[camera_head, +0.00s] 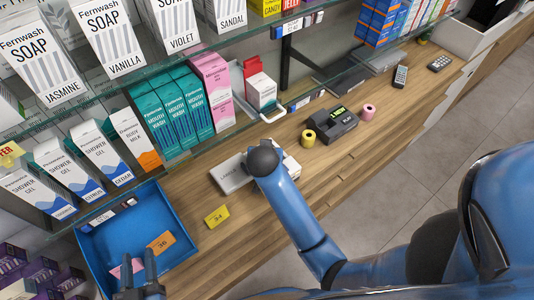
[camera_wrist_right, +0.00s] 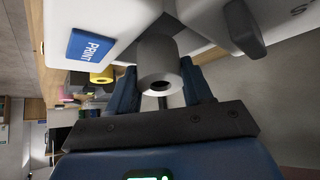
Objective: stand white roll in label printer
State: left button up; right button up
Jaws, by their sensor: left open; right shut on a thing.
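The white roll (camera_wrist_right: 158,52), grey in shadow with a hole in its end, is between the fingers of my right gripper (camera_wrist_right: 160,82) in the right wrist view. Its far end reaches a gap between white parts of the label printer (camera_wrist_right: 100,14); I cannot tell whether it rests inside. In the head view the white label printer (camera_head: 229,181) lies on the wooden counter, partly covered by my right arm, which hides the roll and right fingers. My left gripper (camera_head: 140,268) is open and empty at the lower left, over the blue tray's near end.
The blue tray (camera_head: 172,212) holds an orange card (camera_head: 160,243) and a pink card. A yellow card (camera_head: 217,216) lies between tray and printer. A yellow roll (camera_head: 308,138), a dark card terminal (camera_head: 331,129) and a pink roll (camera_head: 368,113) stand right of the printer. Glass shelves with boxes rise behind.

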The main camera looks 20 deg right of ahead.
jog(key=p, duration=0.1)
jog(key=g+p, duration=0.1)
jog(key=w+g+p, duration=0.1)
jog(key=p, duration=0.1)
jog(key=shift+w+d+f+y, duration=0.1)
jog(key=shift+d+f+y, duration=0.15)
jog(key=shift+y, duration=0.15)
jog(key=shift+f+g+p, duration=0.1)
jog(key=shift+g+p, duration=0.25)
jog(key=shift+g, duration=0.25)
notch_tip(320, 180, down, 2)
jog(key=shift+f, duration=0.15)
jog(key=shift+f, duration=0.2)
jog(key=o, duration=0.8)
jog(key=shift+o, duration=0.2)
